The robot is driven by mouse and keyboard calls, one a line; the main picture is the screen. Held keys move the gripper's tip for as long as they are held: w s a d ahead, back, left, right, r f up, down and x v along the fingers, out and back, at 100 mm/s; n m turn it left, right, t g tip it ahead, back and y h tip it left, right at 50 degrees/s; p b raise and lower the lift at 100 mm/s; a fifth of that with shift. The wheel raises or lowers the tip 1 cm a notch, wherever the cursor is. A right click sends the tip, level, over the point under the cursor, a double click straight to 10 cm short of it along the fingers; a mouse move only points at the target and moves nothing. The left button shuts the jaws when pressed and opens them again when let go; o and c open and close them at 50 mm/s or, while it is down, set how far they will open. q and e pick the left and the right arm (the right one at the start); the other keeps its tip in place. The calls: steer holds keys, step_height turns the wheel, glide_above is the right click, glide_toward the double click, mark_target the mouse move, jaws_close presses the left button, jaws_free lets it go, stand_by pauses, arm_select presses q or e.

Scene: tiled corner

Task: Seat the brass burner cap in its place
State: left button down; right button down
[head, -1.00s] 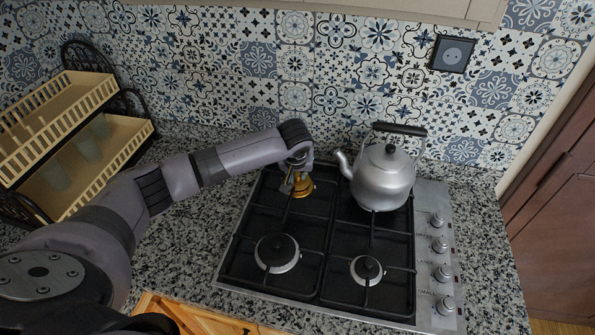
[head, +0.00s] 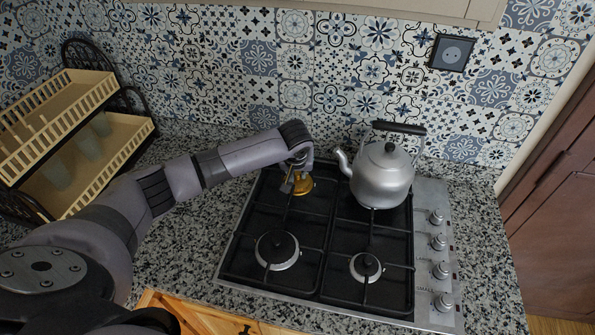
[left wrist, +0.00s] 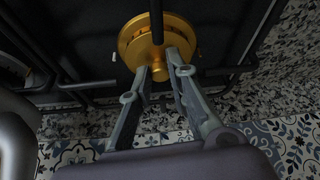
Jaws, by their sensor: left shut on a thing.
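The brass burner cap (head: 303,187) is a round gold disc at the rear left of the black gas hob (head: 262,212). In the left wrist view the cap (left wrist: 143,42) shows its broad face and a short stem, with a dark grate bar crossing in front of it. My left gripper (head: 292,183) is shut on the cap; its two fingers (left wrist: 160,72) close around the stem. The cap is at the level of the grate bars; I cannot tell whether it touches the burner beneath, which is hidden. My right gripper is not in view.
A silver kettle (head: 381,178) stands on the rear right burner, close to the right of my gripper. The two front burners (head: 278,251) have dark caps and are clear. Knobs (head: 439,243) line the right edge. A wooden rack (head: 110,145) stands at left.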

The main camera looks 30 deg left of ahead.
arm_select(q)
steer(key=c, duration=1.4)
jaws_free()
steer(key=shift+c, duration=0.2)
steer(key=shift+o, duration=0.2)
steer(key=o, duration=0.4)
steer(key=shift+c, duration=0.2)
steer(key=shift+r, duration=0.15)
step_height(320, 180, up, 7)
steer(key=p, duration=0.8)
